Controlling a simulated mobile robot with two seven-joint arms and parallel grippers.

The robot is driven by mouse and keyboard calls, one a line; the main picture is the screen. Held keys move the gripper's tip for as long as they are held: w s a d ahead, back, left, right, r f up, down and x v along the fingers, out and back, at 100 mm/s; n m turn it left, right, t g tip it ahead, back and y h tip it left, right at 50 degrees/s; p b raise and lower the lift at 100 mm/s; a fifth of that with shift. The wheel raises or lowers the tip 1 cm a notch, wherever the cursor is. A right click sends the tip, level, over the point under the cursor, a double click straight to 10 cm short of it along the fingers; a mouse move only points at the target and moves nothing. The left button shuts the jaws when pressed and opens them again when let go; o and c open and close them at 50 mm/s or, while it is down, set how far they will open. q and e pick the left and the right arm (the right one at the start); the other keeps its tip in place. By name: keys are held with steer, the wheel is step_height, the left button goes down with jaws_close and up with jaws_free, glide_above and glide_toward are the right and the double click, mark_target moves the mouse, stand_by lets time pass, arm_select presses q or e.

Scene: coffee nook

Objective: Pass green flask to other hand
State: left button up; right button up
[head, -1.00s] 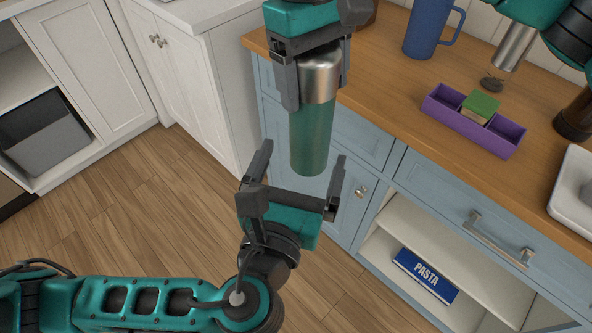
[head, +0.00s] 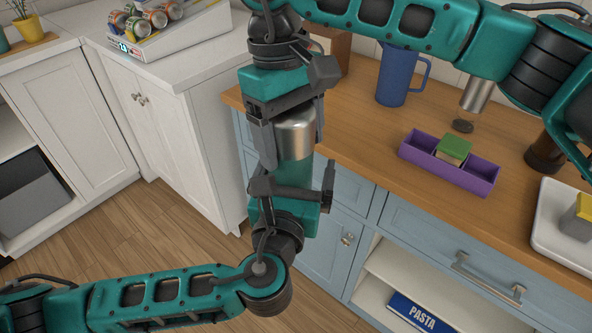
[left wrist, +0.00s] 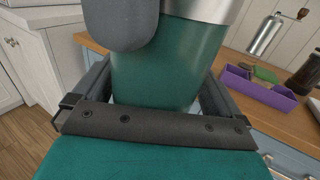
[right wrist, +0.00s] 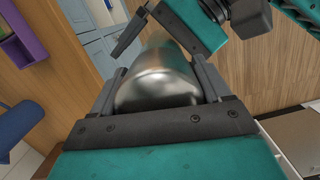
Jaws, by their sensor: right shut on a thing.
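The green flask (head: 297,138) with a steel top hangs upright between my two grippers, in front of the counter. My right gripper (head: 292,152) is shut on its steel upper part from above. In the right wrist view the steel end (right wrist: 157,82) sits between the right fingers. My left gripper (head: 296,174) is open below, its fingers on either side of the flask's lower part. In the left wrist view the green body (left wrist: 165,65) stands between the left fingers, close to the palm. The flask's lower end is mostly hidden in the head view.
The wooden counter (head: 362,128) holds a blue mug (head: 398,78), a purple tray (head: 470,181) with a green-topped block (head: 453,150), and a white tray (head: 548,238). A white cabinet (head: 150,130) stands left. The floor below the grippers is free.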

arm_select(q)
steer(key=shift+s+d, duration=0.15)
steer(key=c, duration=1.2)
arm_select(e)
steer(key=shift+a, duration=0.1)
arm_select(q)
steer(key=shift+r, duration=0.1)
arm_select(e)
steer(key=o, duration=1.4)
steer(key=shift+c, duration=0.2)
steer(key=o, duration=0.3)
